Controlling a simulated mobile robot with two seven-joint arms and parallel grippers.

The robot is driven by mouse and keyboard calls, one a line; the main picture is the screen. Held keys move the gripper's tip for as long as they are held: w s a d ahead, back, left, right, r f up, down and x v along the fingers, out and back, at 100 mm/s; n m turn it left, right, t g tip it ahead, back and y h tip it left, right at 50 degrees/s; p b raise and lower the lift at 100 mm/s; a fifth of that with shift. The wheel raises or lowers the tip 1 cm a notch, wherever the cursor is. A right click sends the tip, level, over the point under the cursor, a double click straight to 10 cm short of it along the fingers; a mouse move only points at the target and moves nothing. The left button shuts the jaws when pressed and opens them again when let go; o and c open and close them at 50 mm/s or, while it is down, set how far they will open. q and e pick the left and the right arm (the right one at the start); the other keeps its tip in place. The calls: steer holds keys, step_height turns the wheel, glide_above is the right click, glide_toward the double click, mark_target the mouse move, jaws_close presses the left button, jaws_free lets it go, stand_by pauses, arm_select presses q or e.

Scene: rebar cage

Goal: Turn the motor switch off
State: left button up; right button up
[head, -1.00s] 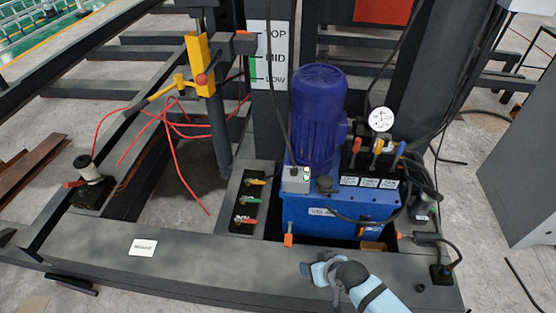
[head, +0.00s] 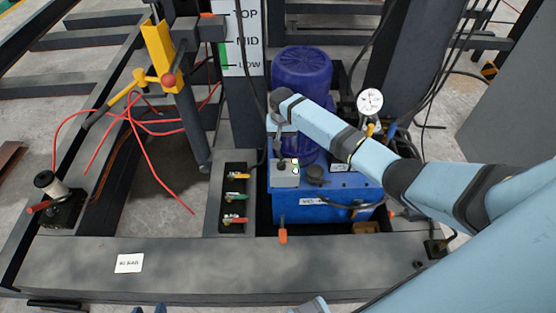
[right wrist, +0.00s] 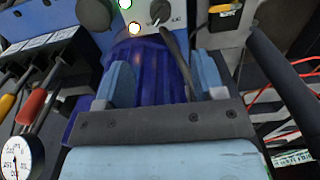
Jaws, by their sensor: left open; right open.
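The motor switch is a dark knob (right wrist: 159,11) on a grey control box with lit lamps, at the top of the right wrist view. In the head view the control box (head: 285,174) sits on the blue pump unit, in front of the blue motor (head: 302,72). My right gripper (right wrist: 160,82) is open and empty, its fingers apart and pointing toward the box, short of the knob. Only the fingertips of my left gripper (head: 148,309) show at the bottom edge, apart and empty.
A pressure gauge (head: 369,101) stands right of the motor. Several coloured valve levers (head: 236,197) sit left of the pump. A yellow tool post (head: 158,52) with red hoses (head: 148,175) is further left. Dark steel beams surround the pump.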

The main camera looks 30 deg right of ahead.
mark_target(281, 162)
step_height(281, 162, down, 12)
steer(key=b, duration=0.2)
steer(key=shift+r+b, duration=0.2)
steer(key=shift+b, duration=0.1)
arm_select(q)
steer(key=shift+w+d+f, duration=0.1)
steer(key=shift+d+f, duration=0.1)
steer(key=shift+f, duration=0.5)
arm_select(e)
steer(key=shift+f, duration=0.65)
steer(key=shift+c, duration=0.4)
steer(key=c, duration=0.8)
arm_select(q)
steer(key=shift+a+f, duration=0.1)
arm_select(e)
steer(key=shift+c, duration=0.2)
